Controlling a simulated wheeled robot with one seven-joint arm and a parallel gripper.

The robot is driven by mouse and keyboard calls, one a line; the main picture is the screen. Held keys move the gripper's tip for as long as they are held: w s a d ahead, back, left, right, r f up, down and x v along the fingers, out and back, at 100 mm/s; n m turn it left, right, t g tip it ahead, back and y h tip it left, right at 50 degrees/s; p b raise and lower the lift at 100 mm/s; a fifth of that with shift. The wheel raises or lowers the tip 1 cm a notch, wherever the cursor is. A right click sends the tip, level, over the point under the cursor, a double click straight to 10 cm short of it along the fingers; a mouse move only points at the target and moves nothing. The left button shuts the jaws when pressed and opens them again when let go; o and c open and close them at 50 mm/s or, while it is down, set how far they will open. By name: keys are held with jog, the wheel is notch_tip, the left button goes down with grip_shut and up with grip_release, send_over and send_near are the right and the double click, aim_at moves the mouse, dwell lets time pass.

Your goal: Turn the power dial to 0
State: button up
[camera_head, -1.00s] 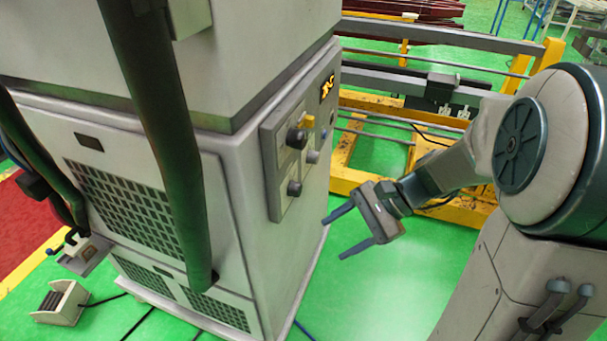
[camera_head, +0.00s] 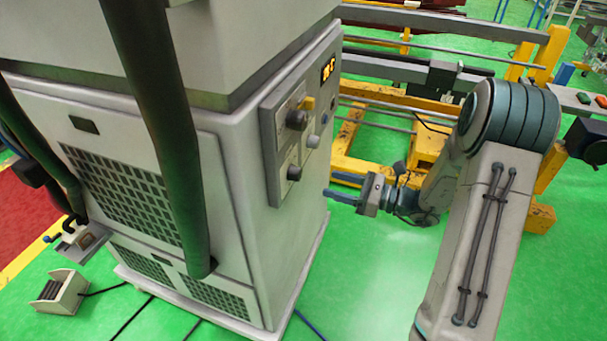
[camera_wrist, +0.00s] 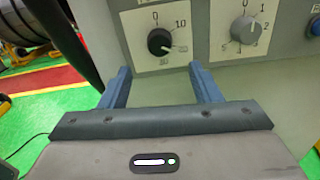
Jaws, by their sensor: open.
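The grey cabinet's panel carries dials. Labels above are cut off, so I cannot read which is power. In the head view, a lower dark dial (camera_head: 294,173) shows on the panel. My gripper (camera_wrist: 160,70) is open and empty, its blue fingers pointing at the panel below the black dial. It also shows beside the cabinet (camera_head: 329,184).
A blue button (camera_wrist: 314,27) is at the wrist view's right edge. A yellow frame (camera_head: 347,153) stands behind my gripper.

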aim_at(300, 176)
jog(key=p+x, duration=0.1)
jog(key=x, duration=0.8)
jog(key=shift+a+f+p, duration=0.1)
jog(key=shift+p, duration=0.2)
jog(key=c, duration=1)
